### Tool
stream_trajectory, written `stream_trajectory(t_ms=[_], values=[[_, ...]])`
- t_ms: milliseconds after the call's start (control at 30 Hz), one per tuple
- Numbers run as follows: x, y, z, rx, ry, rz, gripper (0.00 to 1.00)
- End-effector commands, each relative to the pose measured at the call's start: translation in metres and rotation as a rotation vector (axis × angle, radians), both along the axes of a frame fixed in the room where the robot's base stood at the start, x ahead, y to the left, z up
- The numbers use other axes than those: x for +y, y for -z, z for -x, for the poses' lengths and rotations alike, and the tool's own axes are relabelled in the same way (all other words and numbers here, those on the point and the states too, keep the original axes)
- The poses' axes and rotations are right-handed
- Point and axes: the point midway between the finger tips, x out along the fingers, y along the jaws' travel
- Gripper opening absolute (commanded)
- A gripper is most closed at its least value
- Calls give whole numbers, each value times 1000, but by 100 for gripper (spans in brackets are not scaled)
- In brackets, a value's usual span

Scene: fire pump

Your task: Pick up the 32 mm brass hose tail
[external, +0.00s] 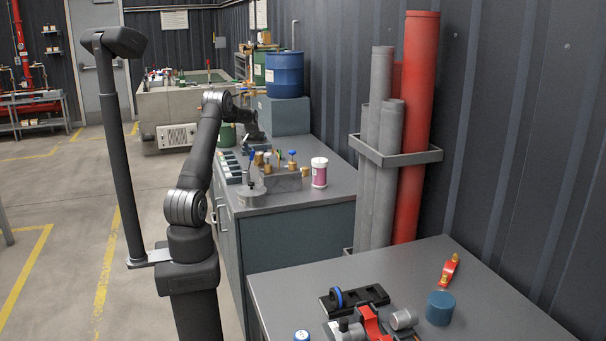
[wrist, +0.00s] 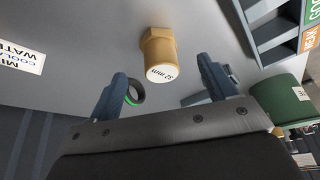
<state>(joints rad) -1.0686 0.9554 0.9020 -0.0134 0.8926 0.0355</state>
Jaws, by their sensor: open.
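The brass hose tail (wrist: 160,54) shows in the wrist view with "32 mm" on its pale end face. It has a wider hexagonal end and stands on or against a grey surface. My gripper (wrist: 161,70) is open and empty. In the picture the hose tail lies just beyond the fingertips, roughly midway between the two fingers, with no visible contact. In the external view my gripper (external: 252,135) is at the far part of the grey bench, small and partly hidden by my arm. I cannot tell which brass piece there is the 32 mm one.
In the external view, brass fittings on a block (external: 285,182), a white-lidded tub (external: 319,173) and a compartment tray (external: 229,166) are nearby.

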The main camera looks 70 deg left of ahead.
Motion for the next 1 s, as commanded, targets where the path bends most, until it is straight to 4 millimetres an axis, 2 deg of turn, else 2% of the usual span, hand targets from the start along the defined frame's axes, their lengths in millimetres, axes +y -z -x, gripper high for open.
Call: stream_trajectory(t_ms=[233,533,867,1000], values=[[6,15,-4,-1,-1,-1,77],[21,50,-14,0,-1,0,77],[23,55,-15,-2,-1,0,77],[23,55,-15,-2,-1,0,50]])
